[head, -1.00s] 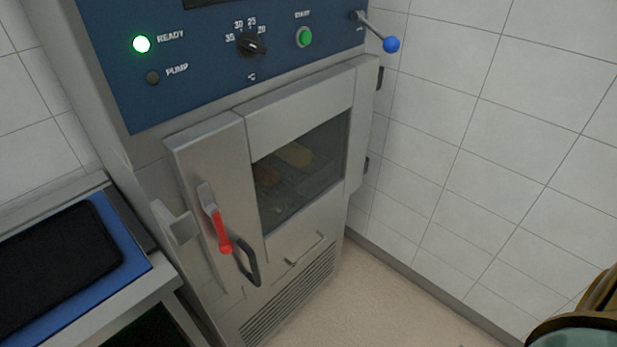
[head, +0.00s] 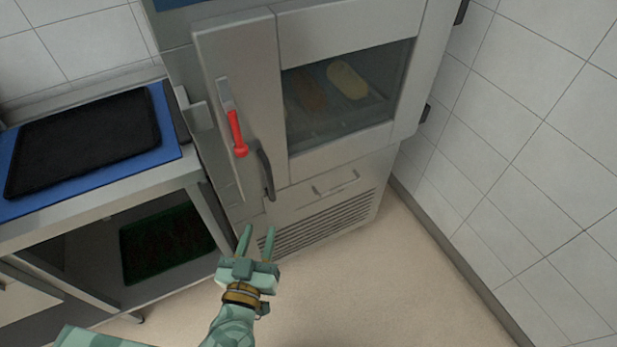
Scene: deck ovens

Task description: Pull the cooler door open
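The cooler door (head: 346,149) is steel with a dark window, through which some loaves show. It looks closed. A red-gripped lever (head: 236,132) hangs down on the left panel of the door. A dark curved handle (head: 266,175) is below and right of it. My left gripper (head: 258,233) is in front of the lower part of the cooler, below the dark handle. Its two fingers point up and are spread apart with nothing between them. It appears apart from the handle. My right gripper is not in view.
A counter on the left bears a black tray (head: 84,140) on a blue mat (head: 172,150). A green crate (head: 166,243) sits on the shelf below. A small drawer handle (head: 336,184) is under the window. The floor (head: 400,270) at right is clear up to the tiled wall.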

